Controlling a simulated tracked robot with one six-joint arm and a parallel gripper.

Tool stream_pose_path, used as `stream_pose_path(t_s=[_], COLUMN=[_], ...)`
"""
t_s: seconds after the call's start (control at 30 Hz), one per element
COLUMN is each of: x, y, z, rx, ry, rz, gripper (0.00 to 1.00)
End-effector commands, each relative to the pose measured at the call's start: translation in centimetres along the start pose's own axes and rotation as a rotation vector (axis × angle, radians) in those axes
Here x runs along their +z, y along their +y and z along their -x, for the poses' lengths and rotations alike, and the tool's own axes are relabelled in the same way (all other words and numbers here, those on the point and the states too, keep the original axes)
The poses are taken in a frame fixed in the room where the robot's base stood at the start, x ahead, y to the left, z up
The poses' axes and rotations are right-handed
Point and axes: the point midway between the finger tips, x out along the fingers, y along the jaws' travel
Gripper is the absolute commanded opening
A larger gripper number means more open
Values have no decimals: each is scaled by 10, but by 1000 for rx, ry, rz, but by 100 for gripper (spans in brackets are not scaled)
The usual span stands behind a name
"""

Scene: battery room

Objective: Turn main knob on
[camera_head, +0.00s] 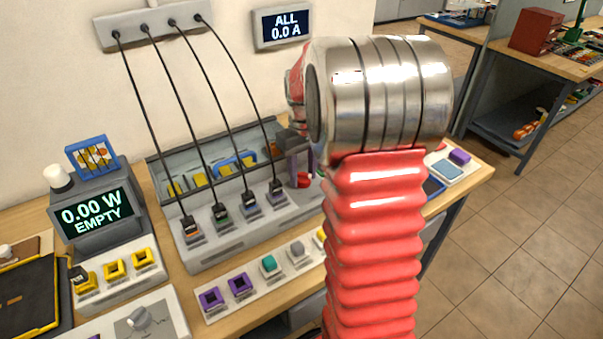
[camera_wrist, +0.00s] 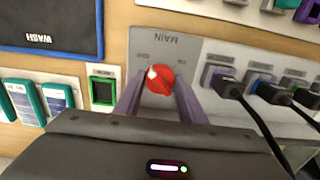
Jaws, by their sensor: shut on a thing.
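The red main knob (camera_wrist: 159,80) sits on the grey panel under an upside-down MAIN label in the wrist view. A white mark shows on its upper left side. Small labels flank it, too blurred to read surely. My gripper (camera_wrist: 161,92) has its two purple fingers on either side of the knob, shut on it. In the head view my gripper (camera_head: 300,165) points down at the right end of the grey charging panel (camera_head: 215,240), and a bit of the red knob (camera_head: 303,181) shows there. My arm hides the panel's right end.
Several black cables (camera_head: 188,100) run from a wall box to plugs on the panel, left of my gripper. A wall display (camera_head: 282,24) reads ALL 0.0 A. A meter (camera_head: 95,213) reads 0.00 W EMPTY. A strip of coloured sockets (camera_head: 255,275) lies in front.

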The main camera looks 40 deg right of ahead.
Motion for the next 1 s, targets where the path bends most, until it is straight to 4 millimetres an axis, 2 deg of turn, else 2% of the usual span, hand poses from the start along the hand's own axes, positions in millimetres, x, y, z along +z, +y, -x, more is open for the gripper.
stream_pose_path(t_s=[0.17, 0.2, 0.63, 1.0], x=[0, 0, 0, 0], y=[0, -7, -1, -1], z=[0, 0, 0, 0], rx=[0, 0, -2, -2], ry=[0, 0, 0, 0], rz=[0, 4, -68, -319], gripper=[16, 14, 14, 14])
